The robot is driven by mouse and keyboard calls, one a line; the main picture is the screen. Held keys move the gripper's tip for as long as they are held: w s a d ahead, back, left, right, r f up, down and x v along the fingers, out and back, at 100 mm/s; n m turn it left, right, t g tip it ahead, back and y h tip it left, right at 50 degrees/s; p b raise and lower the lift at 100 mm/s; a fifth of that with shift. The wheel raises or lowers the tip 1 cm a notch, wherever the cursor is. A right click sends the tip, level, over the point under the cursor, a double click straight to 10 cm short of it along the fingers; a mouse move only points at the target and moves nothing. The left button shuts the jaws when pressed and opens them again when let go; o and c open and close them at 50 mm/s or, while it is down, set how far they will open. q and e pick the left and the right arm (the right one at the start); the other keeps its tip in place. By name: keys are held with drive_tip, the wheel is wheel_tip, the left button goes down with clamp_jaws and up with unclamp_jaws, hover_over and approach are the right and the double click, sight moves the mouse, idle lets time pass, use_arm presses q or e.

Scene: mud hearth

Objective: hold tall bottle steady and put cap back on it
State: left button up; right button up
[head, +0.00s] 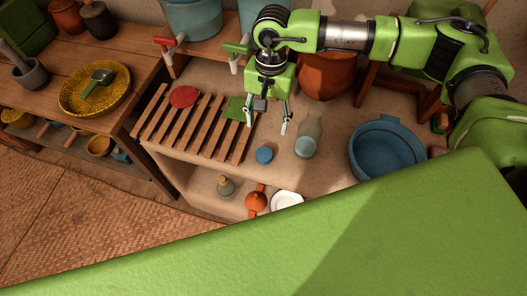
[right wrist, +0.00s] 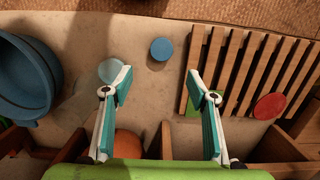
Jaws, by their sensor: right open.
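The tall bottle (head: 307,138) is pale, see-through and greenish, and stands upright on the clay ledge in the head view. A round blue cap (head: 264,155) lies on the ledge to its left, apart from it. My right gripper (head: 267,122) is open and empty, above the ledge, behind the cap and left of the bottle. In the right wrist view the cap (right wrist: 162,49) shows ahead of the gap between the fingers (right wrist: 160,85). The bottle (right wrist: 110,70) is partly hidden behind the left finger there. My left gripper is not in view.
A slatted wooden rack (head: 177,130) with a red disc (head: 183,97) and green square (head: 235,108) lies left of the gripper. A blue basin (head: 380,155) stands right of the bottle. A small bottle (head: 226,186), an orange item (head: 256,201) and white plate (head: 286,199) sit below.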

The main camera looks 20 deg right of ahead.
drive_tip(key=p, duration=0.2)
hover_over(264, 154)
drive_tip(key=f, duration=0.8)
drive_tip(key=shift+w+d+f, duration=0.15)
drive_tip(key=shift+d+f, duration=0.05)
drive_tip(key=shift+f, duration=0.15)
drive_tip(key=shift+f, duration=0.2)
wheel_tip(264, 154, down, 5)
drive_tip(key=shift+a+r+p, duration=0.1)
drive_tip(key=shift+a+p, duration=0.05)
drive_tip(key=shift+p, duration=0.75)
drive_tip(key=c, duration=0.8)
